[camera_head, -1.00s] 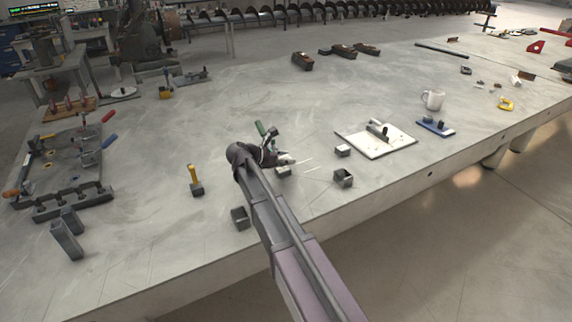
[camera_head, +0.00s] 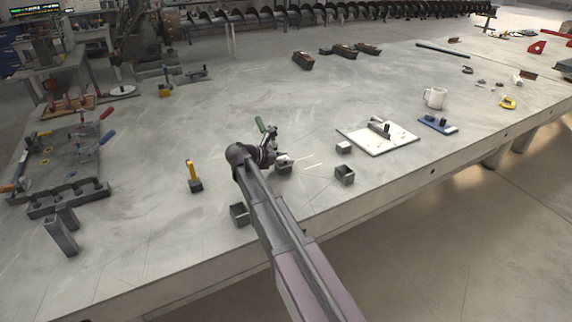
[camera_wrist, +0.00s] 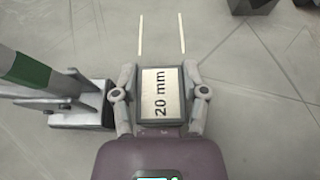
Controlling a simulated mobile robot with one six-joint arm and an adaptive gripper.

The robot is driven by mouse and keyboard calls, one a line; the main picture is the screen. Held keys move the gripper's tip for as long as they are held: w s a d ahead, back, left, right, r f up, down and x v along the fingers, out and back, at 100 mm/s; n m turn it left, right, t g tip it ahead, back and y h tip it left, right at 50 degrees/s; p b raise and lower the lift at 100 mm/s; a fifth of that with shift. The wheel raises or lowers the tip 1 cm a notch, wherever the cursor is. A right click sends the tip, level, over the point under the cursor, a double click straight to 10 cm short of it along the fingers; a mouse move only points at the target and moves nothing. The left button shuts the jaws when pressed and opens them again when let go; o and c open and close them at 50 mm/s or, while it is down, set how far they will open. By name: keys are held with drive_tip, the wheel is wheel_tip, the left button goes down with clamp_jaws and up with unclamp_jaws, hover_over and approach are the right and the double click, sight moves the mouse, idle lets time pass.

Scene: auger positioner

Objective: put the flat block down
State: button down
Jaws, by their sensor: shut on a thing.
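The flat block (camera_wrist: 161,95) has a pale top marked "20 mm" and dark edges. It sits between the fingers of my gripper (camera_wrist: 160,92), which are shut on its two sides in the wrist view. In the head view my gripper (camera_head: 276,163) is low over the table near its front middle, and the block shows there as a small pale-topped piece (camera_head: 284,163). Two pale parallel lines (camera_wrist: 161,34) are marked on the table just beyond the block. I cannot tell whether the block's underside touches the table.
A green-handled clamp (camera_wrist: 75,100) stands close on the left of my gripper. A yellow-handled tool (camera_head: 193,177) stands to the left. The table front edge is near.

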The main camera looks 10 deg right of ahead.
drive_tip(key=shift+f, duration=0.45)
drive_tip(key=shift+c, duration=0.6)
unclamp_jaws()
drive_tip(key=shift+r, duration=0.2)
drive_tip(key=shift+a+r, duration=0.1)
drive_tip(key=shift+a, duration=0.1)
drive_tip(key=p+v, duration=0.4)
drive_tip(key=v, duration=0.5)
drive_tip(key=shift+s+a+r, duration=0.15)
drive_tip(key=shift+a+r, duration=0.1)
drive_tip(key=shift+v, duration=0.9)
drive_tip(key=shift+f, duration=0.1)
